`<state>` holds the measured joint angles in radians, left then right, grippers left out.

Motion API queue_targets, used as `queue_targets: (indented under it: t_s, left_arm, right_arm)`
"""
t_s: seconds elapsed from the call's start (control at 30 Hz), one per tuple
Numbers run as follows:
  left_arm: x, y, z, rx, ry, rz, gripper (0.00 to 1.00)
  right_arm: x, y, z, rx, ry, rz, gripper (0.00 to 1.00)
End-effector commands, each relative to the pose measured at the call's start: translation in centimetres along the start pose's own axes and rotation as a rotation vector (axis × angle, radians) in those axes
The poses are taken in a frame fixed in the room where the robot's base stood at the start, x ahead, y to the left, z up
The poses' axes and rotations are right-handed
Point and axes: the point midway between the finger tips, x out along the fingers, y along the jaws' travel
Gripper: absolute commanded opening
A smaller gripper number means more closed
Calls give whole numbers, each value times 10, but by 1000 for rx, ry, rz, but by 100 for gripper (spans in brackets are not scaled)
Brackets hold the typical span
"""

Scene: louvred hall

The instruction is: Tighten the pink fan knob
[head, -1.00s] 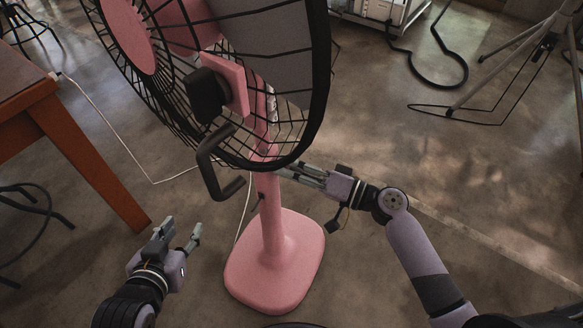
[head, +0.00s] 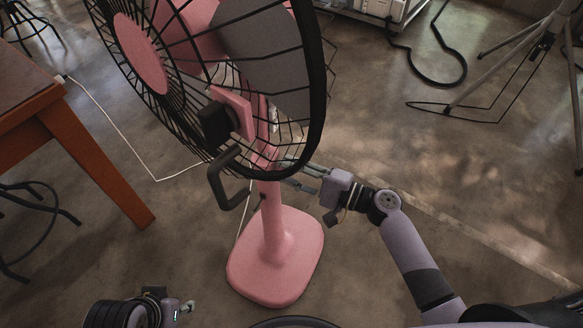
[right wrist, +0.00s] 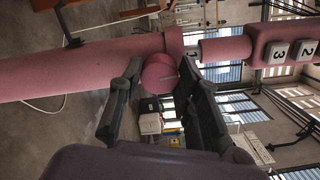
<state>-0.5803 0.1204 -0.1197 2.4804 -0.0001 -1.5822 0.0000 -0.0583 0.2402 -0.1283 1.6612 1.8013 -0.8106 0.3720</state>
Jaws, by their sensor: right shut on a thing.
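The pink fan (head: 275,255) stands upright on its rounded base, with a black wire cage around its head. Its pink knob (right wrist: 158,74) sticks out of the side of the pole at the collar, below the thinner upper tube. My right gripper (head: 287,168) reaches the pole from the right, just under the cage. In the right wrist view its two dark fingers stand on either side of the knob, shut on it. In the head view the cage and fingers hide the knob. My left gripper (head: 188,306) is low at the bottom edge, away from the fan, its fingers barely showing.
A wooden table (head: 60,120) stands at the left, with a dark stool (head: 40,225) below it. A white cable (head: 120,135) runs over the floor to the fan. A tripod (head: 510,60) stands at the far right. Floor right of the fan is mostly clear.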

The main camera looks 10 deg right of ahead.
Motion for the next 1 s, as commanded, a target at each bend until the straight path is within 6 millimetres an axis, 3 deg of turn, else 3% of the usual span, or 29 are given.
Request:
queue_targets:
  t_s: [0.3,0.8,0.83,1.0]
  left_arm:
    - [-7,0,-2,0,1,0,40]
    - [-7,0,-3,0,2,0,40]
    - [-7,0,-3,0,2,0,40]
    - [-7,0,-3,0,2,0,40]
  right_arm:
    - [0,0,-1,102,2,0,3]
    - [0,1,-1,117,2,1,3]
    - [0,1,-1,117,2,1,33]
    - [0,0,0,115,1,1,44]
